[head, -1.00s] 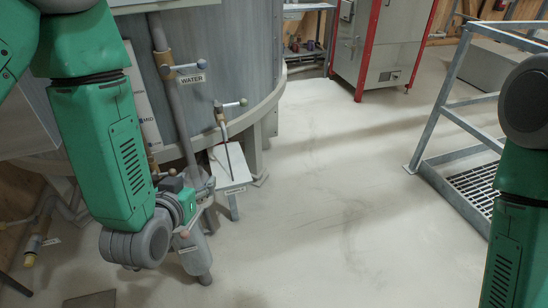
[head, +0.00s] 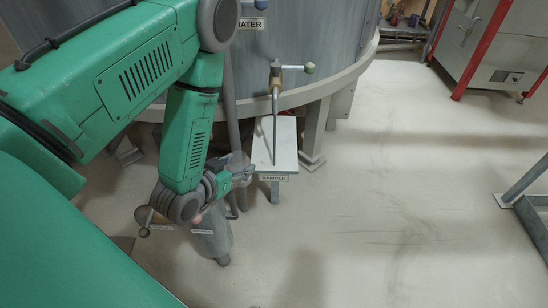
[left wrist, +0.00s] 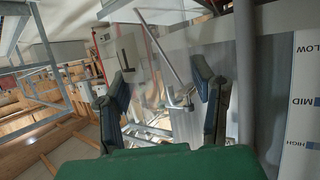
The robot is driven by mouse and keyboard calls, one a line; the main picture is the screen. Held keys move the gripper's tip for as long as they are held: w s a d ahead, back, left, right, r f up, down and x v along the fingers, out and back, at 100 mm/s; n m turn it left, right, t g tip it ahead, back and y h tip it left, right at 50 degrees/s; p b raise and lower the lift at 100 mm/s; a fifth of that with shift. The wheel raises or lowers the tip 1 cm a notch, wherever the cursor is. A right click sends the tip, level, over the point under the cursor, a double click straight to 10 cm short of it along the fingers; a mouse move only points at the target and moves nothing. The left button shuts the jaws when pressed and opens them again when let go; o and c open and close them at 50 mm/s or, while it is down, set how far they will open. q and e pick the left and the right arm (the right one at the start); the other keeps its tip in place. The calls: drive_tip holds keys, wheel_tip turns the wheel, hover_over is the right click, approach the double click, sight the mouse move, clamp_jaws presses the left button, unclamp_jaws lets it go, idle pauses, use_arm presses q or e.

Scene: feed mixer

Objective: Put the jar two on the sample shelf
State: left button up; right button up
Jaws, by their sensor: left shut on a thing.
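The sample shelf (head: 287,143) is a small white ledge on a leg, with a SAMPLE label on its front edge, beside the mixer tank in the head view. My left gripper (head: 243,172) is just left of the shelf, at about its height. It is shut on a clear, see-through thing, which I take to be the jar two; its outline is hard to make out in the head view. In the left wrist view, the two dark fingers of my left gripper (left wrist: 164,92) stand apart on either side of it. My right gripper is not in view.
A tap (head: 276,75) with a thin spout hangs down over the shelf. The round grey tank (head: 310,40) is behind, on thick legs. Pale floor (head: 400,190) to the right is clear.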

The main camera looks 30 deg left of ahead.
use_arm(q)
drive_tip(key=w+b, duration=0.1)
drive_tip(key=w, duration=1)
drive_tip(key=w+b, duration=0.1)
drive_tip(key=w, duration=0.5)
drive_tip(key=shift+w+a+f+b, duration=0.25)
drive_tip(key=shift+w+a+b, duration=0.05)
drive_tip(key=shift+a+b, duration=0.1)
drive_tip(key=shift+w+d, duration=0.1)
drive_tip(key=f+b, duration=0.1)
drive_tip(key=f, duration=0.2)
drive_tip(key=shift+d+f, duration=0.2)
drive_tip(key=shift+a+r, duration=0.1)
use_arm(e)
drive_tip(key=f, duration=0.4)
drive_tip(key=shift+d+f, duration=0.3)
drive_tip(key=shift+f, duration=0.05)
use_arm(q)
drive_tip(key=o, duration=1.2)
drive_tip(key=shift+o, duration=0.2)
